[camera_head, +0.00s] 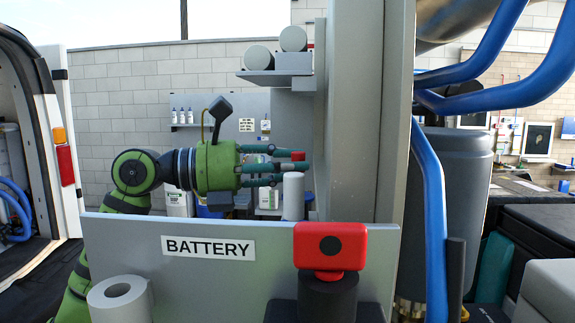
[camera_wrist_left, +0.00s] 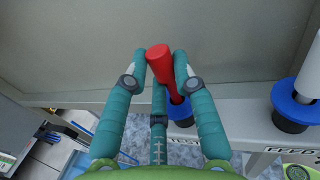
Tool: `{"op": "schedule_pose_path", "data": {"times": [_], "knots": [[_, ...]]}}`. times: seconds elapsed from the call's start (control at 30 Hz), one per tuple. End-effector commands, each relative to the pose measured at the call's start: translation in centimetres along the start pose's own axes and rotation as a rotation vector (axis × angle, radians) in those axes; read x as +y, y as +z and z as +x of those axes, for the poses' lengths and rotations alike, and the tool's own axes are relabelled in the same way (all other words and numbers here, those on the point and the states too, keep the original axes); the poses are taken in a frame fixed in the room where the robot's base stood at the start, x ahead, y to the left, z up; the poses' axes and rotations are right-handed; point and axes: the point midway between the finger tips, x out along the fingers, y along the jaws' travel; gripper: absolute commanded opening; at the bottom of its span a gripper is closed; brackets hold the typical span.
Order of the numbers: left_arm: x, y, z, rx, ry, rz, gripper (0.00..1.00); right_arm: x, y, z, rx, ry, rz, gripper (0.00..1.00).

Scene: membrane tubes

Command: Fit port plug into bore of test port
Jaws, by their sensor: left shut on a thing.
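My left gripper (camera_wrist_left: 160,72), with teal fingers, is shut on the red port plug (camera_wrist_left: 158,52), which has a wide head and a narrower stem. In the head view the left gripper (camera_head: 300,166) comes in from the left, and the red plug (camera_head: 298,156) shows at its fingertips. In the wrist view the plug's lower end overlaps a blue-collared black port (camera_wrist_left: 181,118). I cannot tell whether the stem is in a bore or just above it, as the fingers hide part of it. My right gripper is not in view.
A second blue-collared port (camera_wrist_left: 291,108) holds a white tube (camera_wrist_left: 312,72) at the right of the wrist view. In the head view, a grey panel marked BATTERY (camera_head: 125,240) stands in front, with a red block (camera_head: 331,262) near it. A tall grey post (camera_head: 362,120) rises right of the gripper.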

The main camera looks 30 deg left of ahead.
Motion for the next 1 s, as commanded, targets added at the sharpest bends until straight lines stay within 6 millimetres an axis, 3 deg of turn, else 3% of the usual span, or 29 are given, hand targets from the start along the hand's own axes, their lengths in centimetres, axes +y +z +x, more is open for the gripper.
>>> {"op": "schedule_pose_path", "data": {"times": [0.97,1.0], "knots": [[0.3,-2.5,0.0,-0.001,0.000,0.000,0.12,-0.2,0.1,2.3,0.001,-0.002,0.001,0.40],[0.3,-2.5,0.0,0.000,0.000,0.000,0.31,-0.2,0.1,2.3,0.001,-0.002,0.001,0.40]]}}
